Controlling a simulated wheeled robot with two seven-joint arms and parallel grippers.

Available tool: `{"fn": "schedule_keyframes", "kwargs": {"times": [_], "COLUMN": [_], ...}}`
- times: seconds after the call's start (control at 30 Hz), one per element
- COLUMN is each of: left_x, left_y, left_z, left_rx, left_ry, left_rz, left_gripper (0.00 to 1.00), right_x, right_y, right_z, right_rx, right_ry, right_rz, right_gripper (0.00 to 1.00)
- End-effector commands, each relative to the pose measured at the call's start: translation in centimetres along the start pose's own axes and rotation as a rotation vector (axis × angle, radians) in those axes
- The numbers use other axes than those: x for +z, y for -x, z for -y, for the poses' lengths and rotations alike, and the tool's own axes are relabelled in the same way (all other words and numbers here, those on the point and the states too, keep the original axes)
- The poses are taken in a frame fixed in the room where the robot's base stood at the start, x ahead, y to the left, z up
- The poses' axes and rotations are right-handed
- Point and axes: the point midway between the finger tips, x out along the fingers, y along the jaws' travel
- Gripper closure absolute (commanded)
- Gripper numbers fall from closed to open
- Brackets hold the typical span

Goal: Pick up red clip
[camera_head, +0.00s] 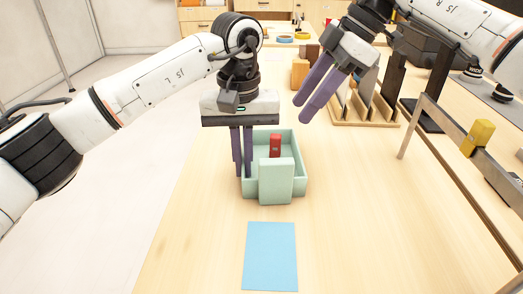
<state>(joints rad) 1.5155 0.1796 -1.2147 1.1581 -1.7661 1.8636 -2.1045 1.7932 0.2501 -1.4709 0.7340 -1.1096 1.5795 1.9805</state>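The red clip (275,146) stands upright in a mint-green tray (299,170), towards its middle, behind a raised mint block (276,183) at the tray's front. The clip's lower part is hidden by this block. My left gripper (242,174) points down at the tray's left side, its purple fingers left of the clip and apart from it. Nothing shows between them, and their gap is hard to judge from this angle. My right gripper (304,110) hangs tilted above the table, behind and right of the tray, with no object visible in its purple fingers.
A blue sheet (270,256) lies in front of the tray. A wooden rack (365,112) with upright dividers stands behind right. A raised rail (457,140) with a yellow block (478,138) runs along the right. The table right of the tray is clear.

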Motion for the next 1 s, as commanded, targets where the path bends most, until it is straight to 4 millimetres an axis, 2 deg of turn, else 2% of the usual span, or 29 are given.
{"fn": "schedule_keyframes", "kwargs": {"times": [1.0], "left_x": [0.0], "left_y": [0.0], "left_z": [0.0], "left_rx": [0.0], "left_ry": [0.0], "left_rz": [0.001], "left_gripper": [1.0], "right_x": [-1.1], "right_y": [0.9], "right_z": [0.0], "right_rx": [-0.091], "right_ry": [2.303], "right_rz": [0.065], "right_gripper": [0.62]}}
